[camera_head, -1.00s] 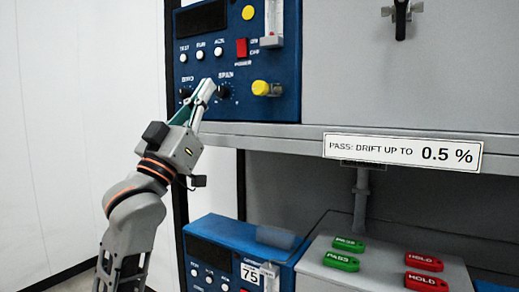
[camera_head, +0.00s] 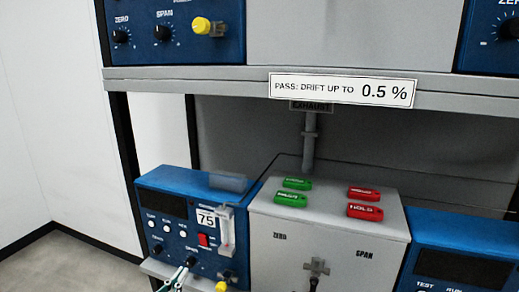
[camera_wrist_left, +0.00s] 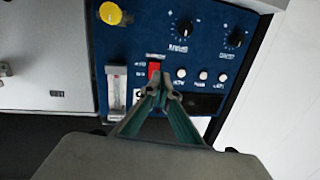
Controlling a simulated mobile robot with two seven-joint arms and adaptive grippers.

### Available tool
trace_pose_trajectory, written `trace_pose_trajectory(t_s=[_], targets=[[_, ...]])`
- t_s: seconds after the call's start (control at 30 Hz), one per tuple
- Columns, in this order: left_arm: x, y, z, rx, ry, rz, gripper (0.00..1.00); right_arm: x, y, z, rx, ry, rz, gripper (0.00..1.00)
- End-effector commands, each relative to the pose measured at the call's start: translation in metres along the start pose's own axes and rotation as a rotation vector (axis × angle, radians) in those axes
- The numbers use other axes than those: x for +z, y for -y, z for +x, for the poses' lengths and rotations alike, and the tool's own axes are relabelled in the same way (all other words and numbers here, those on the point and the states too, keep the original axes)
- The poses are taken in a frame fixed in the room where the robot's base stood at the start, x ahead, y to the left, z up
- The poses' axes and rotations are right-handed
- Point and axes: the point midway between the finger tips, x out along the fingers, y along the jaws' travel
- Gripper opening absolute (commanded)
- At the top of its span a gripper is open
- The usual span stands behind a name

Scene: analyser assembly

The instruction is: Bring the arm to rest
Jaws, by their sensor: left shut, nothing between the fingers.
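My left gripper (camera_head: 178,278) shows at the bottom edge of the head view, in front of the lower left blue analyser (camera_head: 165,208). Only its fingertips are in that view; the rest of the arm is out of frame. In the left wrist view the fingers (camera_wrist_left: 163,92) are shut with nothing between them. They point at a blue panel seen upside down, with a red switch (camera_wrist_left: 154,70) just past the tips. Whether the tips touch the panel cannot be told. My right gripper is not in view.
A grey box (camera_head: 335,235) beside the analyser bears green PASS tags (camera_head: 290,199) and red HOLD tags (camera_head: 365,211). A shelf (camera_head: 190,79) with a "0.5 %" label (camera_head: 343,89) runs above. Another blue analyser (camera_head: 460,245) stands at right. Open floor (camera_head: 60,268) lies at left.

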Motion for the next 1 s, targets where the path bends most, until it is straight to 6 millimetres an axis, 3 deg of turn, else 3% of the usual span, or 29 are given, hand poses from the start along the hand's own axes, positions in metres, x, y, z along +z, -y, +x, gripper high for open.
trace_pose_trajectory(t_s=[0.03, 0.2, 0.3, 0.4, 0.6, 0.83, 0.9, 1.0], targets=[[0.036, -0.007, -0.017, 0.005, 0.061, 0.007, 0.00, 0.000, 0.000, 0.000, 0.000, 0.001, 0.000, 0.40], [0.134, -0.030, -0.079, 0.026, 0.236, 0.038, 0.00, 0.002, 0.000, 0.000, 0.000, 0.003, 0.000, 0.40], [0.182, -0.044, -0.120, 0.044, 0.331, 0.055, 0.00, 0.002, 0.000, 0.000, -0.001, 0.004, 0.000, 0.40], [0.218, -0.056, -0.158, 0.061, 0.407, 0.069, 0.00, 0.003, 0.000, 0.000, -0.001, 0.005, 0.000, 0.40], [0.253, -0.070, -0.201, 0.082, 0.489, 0.085, 0.00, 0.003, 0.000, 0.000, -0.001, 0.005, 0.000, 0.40], [0.257, -0.071, -0.207, 0.085, 0.499, 0.088, 0.00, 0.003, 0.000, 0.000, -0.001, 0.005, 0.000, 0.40], [0.257, -0.071, -0.207, 0.085, 0.498, 0.087, 0.00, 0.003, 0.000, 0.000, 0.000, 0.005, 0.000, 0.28], [0.257, -0.071, -0.206, 0.085, 0.498, 0.087, 0.00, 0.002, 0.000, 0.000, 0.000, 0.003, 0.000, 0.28]])
